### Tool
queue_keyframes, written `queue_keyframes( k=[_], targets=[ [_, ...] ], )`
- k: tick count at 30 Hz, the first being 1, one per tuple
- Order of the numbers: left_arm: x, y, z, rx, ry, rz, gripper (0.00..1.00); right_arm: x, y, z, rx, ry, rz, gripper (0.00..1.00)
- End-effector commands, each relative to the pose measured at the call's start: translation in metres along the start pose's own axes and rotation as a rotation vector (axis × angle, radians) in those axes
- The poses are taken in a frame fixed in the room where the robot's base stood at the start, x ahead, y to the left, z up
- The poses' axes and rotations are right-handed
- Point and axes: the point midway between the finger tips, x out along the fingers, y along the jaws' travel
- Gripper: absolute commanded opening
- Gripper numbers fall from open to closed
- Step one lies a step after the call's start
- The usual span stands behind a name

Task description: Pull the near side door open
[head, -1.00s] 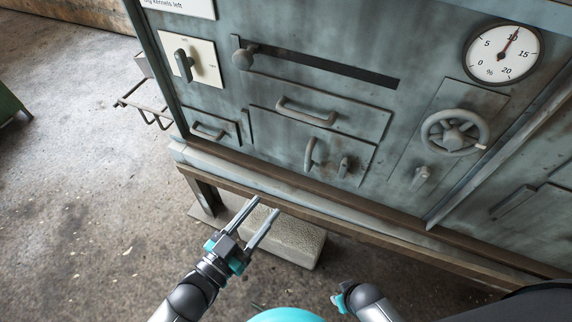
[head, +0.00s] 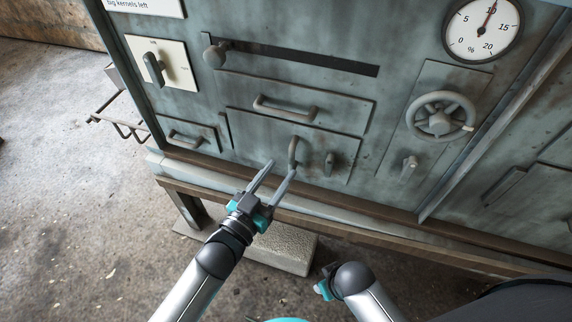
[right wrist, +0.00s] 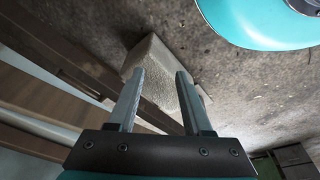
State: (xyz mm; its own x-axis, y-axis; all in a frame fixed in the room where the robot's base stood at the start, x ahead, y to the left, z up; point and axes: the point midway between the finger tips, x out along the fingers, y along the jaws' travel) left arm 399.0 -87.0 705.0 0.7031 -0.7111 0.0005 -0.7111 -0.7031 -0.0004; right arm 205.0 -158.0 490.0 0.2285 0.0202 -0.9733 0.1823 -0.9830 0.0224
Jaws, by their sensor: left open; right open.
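A low door panel (head: 262,132) on the grey-green machine front carries an upright bar handle (head: 293,151) and a small latch knob (head: 329,164) right of it. The panel looks flush and closed. My left gripper (head: 281,167) is open and empty in the head view. Its fingers point up at the door's lower edge. The right finger's tip overlaps the handle's lower end in the picture; I cannot tell whether they touch. My right gripper (right wrist: 161,72) is open and empty in the right wrist view, pointing toward a pale block (right wrist: 160,85) on the floor.
A drawer (head: 310,102) with a horizontal handle sits above the door, and a smaller panel (head: 187,134) is at left. A handwheel (head: 441,117) and a dial (head: 482,27) are at right. A frame rail (head: 330,213) runs below. The left floor is clear.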

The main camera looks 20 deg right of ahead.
Motion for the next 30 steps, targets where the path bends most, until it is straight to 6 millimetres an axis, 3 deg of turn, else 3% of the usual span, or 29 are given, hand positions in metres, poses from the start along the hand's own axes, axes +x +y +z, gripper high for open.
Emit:
queue_keyframes(
  k=[9, 22, 30],
  targets=[
    [0.033, 0.000, 0.001, 0.000, 0.001, 0.000, 0.50, -0.018, 0.001, -0.018, 0.002, 0.037, 0.002, 0.50],
    [0.038, 0.000, 0.000, -0.001, 0.000, 0.000, 0.50, -0.022, 0.001, -0.021, 0.002, 0.044, 0.003, 0.50],
    [0.038, 0.000, 0.000, 0.000, 0.000, 0.000, 0.19, -0.022, 0.001, -0.022, 0.002, 0.044, 0.002, 0.50]
  ],
)
